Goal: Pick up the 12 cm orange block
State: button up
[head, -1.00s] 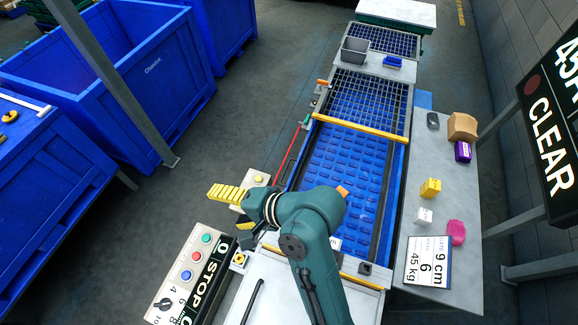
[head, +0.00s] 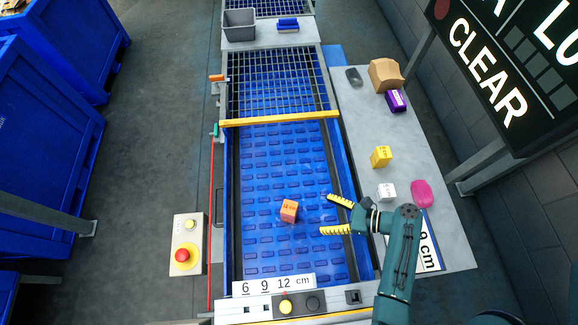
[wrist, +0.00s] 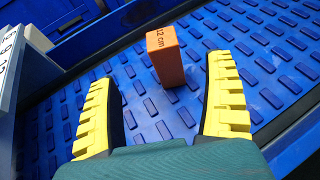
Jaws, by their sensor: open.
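The orange block (head: 289,210) stands on the blue studded belt (head: 262,180), near its front part. In the wrist view the orange block (wrist: 166,56) shows "12 cm" on its upper face and stands ahead of the fingertips, between their lines. My gripper (head: 338,215) is open with yellow ribbed fingers, to the right of the block and apart from it. In the wrist view my gripper (wrist: 165,90) is empty, its two fingers spread wide with bare belt between them.
A yellow bar (head: 280,119) crosses the belt, with a wire grid (head: 275,85) behind it. On the grey side table (head: 400,140) are a yellow block (head: 381,156), white block (head: 387,191), pink item (head: 421,193) and purple pack (head: 396,100). A panel with a red button (head: 183,255) stands left.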

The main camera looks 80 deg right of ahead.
aim_at(294, 209)
jog(key=x, duration=0.8)
jog(key=shift+w, duration=0.1)
jog(key=x, duration=0.5)
jog(key=shift+d+f+b, duration=0.15)
jog(key=shift+f+b, duration=0.05)
jog(key=shift+b, duration=0.2)
jog(key=shift+c, duration=0.3)
jog(key=c, duration=1.3)
